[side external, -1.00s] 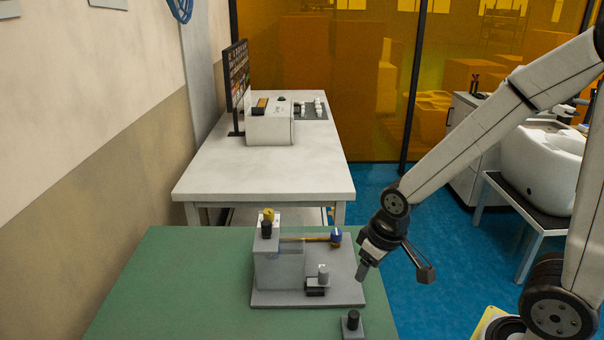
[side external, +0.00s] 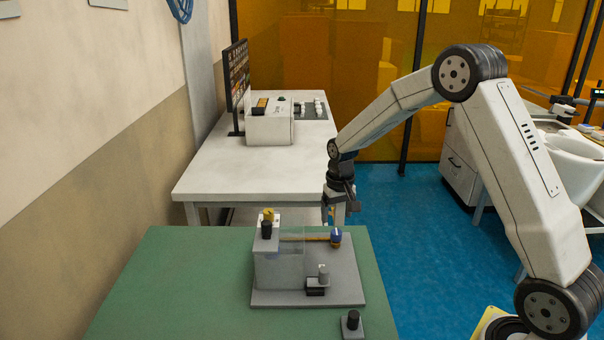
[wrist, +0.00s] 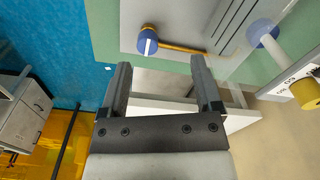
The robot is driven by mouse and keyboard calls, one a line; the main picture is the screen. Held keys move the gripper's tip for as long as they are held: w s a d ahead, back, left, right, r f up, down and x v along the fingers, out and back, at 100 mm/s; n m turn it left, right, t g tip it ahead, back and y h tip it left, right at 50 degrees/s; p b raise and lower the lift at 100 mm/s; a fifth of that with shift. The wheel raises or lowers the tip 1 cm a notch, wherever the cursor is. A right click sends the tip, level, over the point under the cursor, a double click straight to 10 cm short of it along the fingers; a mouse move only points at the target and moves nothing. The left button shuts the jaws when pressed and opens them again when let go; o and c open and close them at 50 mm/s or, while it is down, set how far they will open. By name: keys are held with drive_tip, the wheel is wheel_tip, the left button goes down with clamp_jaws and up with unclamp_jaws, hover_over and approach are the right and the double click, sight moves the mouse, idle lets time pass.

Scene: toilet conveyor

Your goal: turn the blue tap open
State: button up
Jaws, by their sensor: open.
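The blue tap (side external: 336,236) is a small round knob at the right end of a thin yellow pipe (side external: 305,239) on the grey fixture. In the wrist view the tap (wrist: 148,41) shows a white stripe on its face, running roughly across the yellow pipe (wrist: 182,48). My gripper (side external: 337,212) points down near the fixture's back edge, just above the tap in the picture and apart from it. In the wrist view my gripper (wrist: 161,68) has its two fingers spread with nothing between them; the tap lies beyond the fingertips.
A clear-sided tank (side external: 280,265) stands left of the tap, with a yellow-and-black part on top. A small grey post (side external: 323,274) stands in front, and a black knob block (side external: 352,322) nearer. The green table (side external: 180,290) is bare at left. A white table (side external: 260,180) is behind.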

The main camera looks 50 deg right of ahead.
sight(336, 231)
drive_tip(key=shift+m, duration=0.5)
drive_tip(key=shift+w+d+f, duration=0.25)
drive_tip(key=shift+w+d, duration=0.15)
drive_tip(key=shift+d, duration=0.2)
drive_tip(key=shift+w+d+f, duration=0.3)
drive_tip(key=shift+w+d, duration=0.1)
drive_tip(key=shift+d, duration=0.25)
drive_tip(key=shift+w+d+f, duration=0.25)
drive_tip(key=shift+w+d, duration=0.15)
drive_tip(key=shift+d, duration=0.2)
drive_tip(key=shift+f, duration=3.9)
clamp_jaws()
